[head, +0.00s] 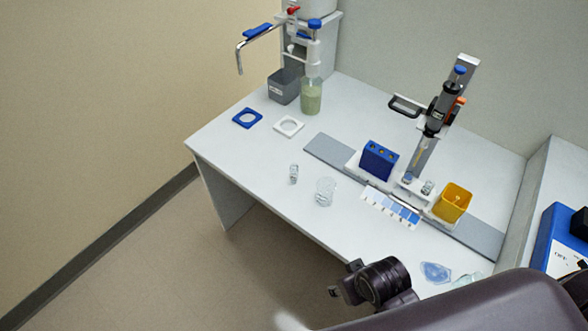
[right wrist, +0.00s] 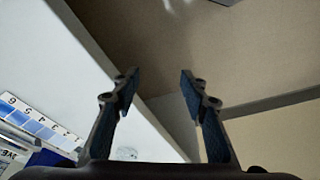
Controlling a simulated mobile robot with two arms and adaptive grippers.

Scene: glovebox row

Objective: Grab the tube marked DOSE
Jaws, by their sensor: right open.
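No lettering reading DOSE is legible on any tube. A small clear vial (head: 293,173) stands on the white bench, left of a clear beaker (head: 325,190). Small clear vials (head: 427,187) also stand at the foot of the grey dispenser stand, beside the blue block. My right gripper (head: 336,291) is low in the head view, off the bench's front edge and well apart from the vials. In the right wrist view its two fingers (right wrist: 158,86) are apart with nothing between them. My left gripper is not in view.
On the bench (head: 250,165) are a blue block (head: 377,161), a yellow container (head: 453,203), a blue colour strip (head: 391,207) and a dispenser (head: 438,110). A bottle with greenish contents (head: 311,97) and a dark grey box (head: 284,86) stand at the back left. The bench's front left is clear.

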